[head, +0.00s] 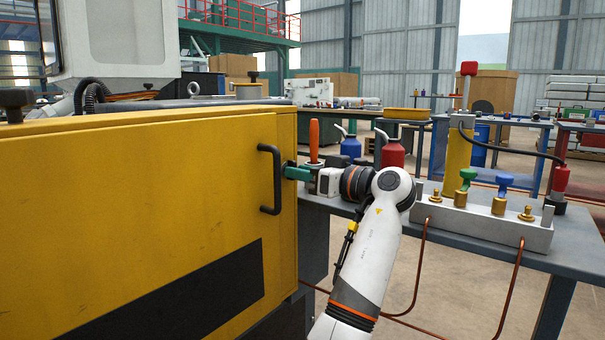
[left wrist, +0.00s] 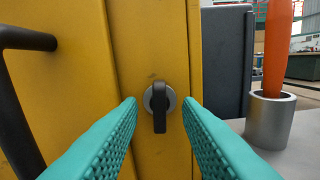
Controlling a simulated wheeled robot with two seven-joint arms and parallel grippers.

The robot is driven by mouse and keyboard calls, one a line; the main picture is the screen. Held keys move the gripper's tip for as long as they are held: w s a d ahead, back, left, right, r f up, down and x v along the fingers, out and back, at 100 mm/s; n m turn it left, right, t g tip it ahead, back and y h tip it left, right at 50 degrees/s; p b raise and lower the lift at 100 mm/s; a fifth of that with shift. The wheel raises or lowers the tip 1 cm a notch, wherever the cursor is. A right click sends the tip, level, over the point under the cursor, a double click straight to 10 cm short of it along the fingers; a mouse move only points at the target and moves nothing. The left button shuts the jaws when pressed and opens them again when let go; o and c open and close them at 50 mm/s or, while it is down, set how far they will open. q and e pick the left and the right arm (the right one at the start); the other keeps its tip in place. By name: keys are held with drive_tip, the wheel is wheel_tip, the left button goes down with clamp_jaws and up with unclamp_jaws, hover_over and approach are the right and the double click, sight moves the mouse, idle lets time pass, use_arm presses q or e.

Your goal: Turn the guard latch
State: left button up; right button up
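The guard latch (left wrist: 160,103) is a black lever on a round silver base, set on the yellow guard frame. Its lever stands vertical in the left wrist view. My left gripper (left wrist: 160,102) has its teal fingers open, one on each side of the latch, with clear gaps and no visible contact. In the head view my left gripper (head: 294,172) reaches to the edge of the yellow guard (head: 130,200), just right of the black door handle (head: 270,180). The latch is hidden there. My right gripper is not in view.
An orange-handled tool (left wrist: 277,45) stands in a silver cup (left wrist: 270,120) close to the right of the latch. The black handle also shows in the left wrist view (left wrist: 15,100). Red (head: 391,154) and blue (head: 351,147) bottles and a valve block (head: 490,225) stand on the bench.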

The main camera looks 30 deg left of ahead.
use_arm(q)
drive_tip(key=d, duration=0.3)
drive_tip(key=d+p, duration=0.1)
drive_tip(key=d, duration=0.1)
drive_tip(key=shift+s+d, duration=0.25)
drive_tip(key=shift+d, duration=0.1)
drive_tip(key=s+d+p, duration=0.1)
drive_tip(key=d+p, duration=0.3)
drive_tip(key=d, duration=0.8)
